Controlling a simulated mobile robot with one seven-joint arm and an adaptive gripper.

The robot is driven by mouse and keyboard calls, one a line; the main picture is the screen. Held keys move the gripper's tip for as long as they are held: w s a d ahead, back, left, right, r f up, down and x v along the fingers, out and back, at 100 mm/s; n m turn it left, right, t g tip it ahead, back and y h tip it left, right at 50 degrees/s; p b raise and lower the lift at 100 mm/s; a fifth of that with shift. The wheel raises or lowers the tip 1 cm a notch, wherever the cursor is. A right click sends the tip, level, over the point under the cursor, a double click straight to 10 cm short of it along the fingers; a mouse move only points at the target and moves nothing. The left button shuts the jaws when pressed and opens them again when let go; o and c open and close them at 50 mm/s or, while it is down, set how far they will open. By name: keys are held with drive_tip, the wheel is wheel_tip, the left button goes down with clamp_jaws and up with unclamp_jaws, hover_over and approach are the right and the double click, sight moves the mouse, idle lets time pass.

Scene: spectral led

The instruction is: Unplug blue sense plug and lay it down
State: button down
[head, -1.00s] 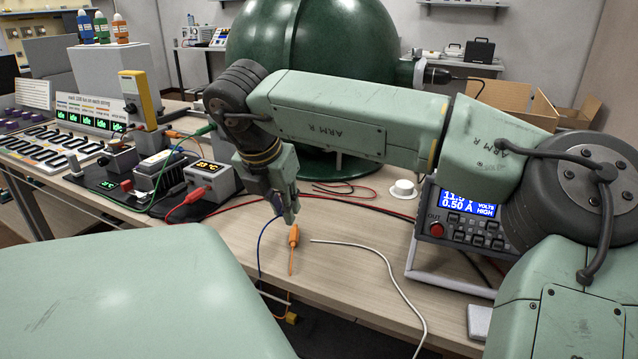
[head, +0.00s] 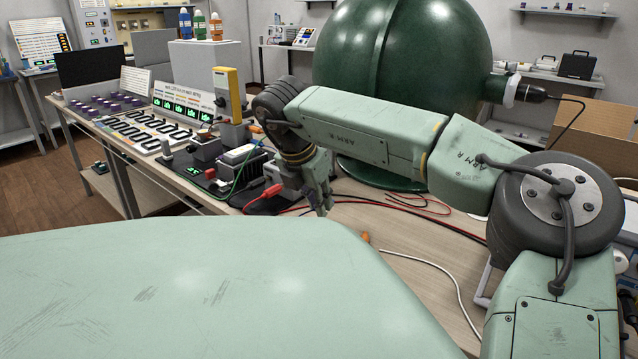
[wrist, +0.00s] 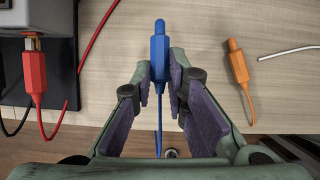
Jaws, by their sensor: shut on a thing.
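The blue sense plug (wrist: 159,44) is between my gripper's fingers in the wrist view, with its tip pointing away from me. My gripper (wrist: 160,76) is shut on it. The plug is out of any socket, over the wooden tabletop; I cannot tell whether it touches the surface. Its blue cable runs back between the fingers. In the head view my gripper (head: 322,207) hangs over the table, right of the red plug (head: 272,191). The blue plug cannot be made out there.
An orange plug (wrist: 238,64) lies on the table (wrist: 205,20) right of my gripper. The red plug (wrist: 34,72) sits in a device at left on a black mat (wrist: 66,60). A white cable (wrist: 288,52) lies at right. Bare wood lies between.

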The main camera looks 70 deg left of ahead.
drive_tip(key=shift+f, duration=0.15)
drive_tip(key=shift+f+b, duration=1.65)
drive_tip(key=shift+f, duration=0.4)
drive_tip(key=c, duration=1.5)
unclamp_jaws()
drive_tip(key=shift+r, duration=0.15)
drive_tip(key=shift+p+v, duration=0.55)
drive_tip(key=shift+v, duration=0.8)
drive_tip(key=v, duration=1.2)
drive_tip(key=shift+d, duration=0.1)
drive_tip(key=shift+s, duration=0.1)
